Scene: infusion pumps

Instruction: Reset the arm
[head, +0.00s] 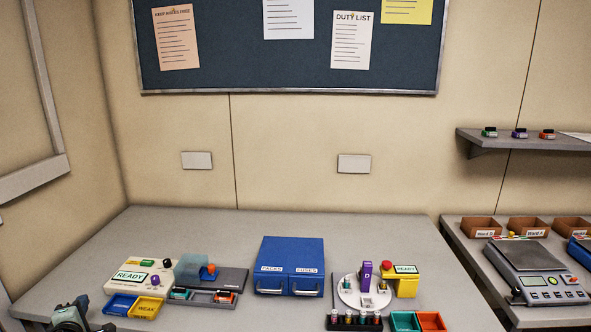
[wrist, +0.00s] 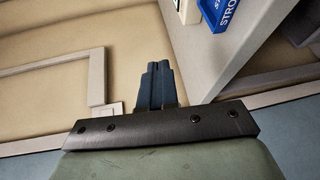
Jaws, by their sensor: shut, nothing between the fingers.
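My gripper (wrist: 158,68) shows in the wrist view with its two dark fingers together and nothing between them. It points towards the wall and is clear of every object. In the head view part of my arm shows at the bottom left corner of the table (head: 225,222), left of the blue tray (head: 119,303); the fingertips cannot be made out there. The same blue tray, with a white label partly cut off, shows at the top right of the wrist view (wrist: 222,14).
Beside the blue tray stand a yellow tray (head: 146,307) and a cream unit reading READY (head: 120,266). A blue drawer cabinet (head: 290,265) is in the middle. A round white stand (head: 348,291) is at right. A scale (head: 532,262) stands on the right table. The back left table is bare.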

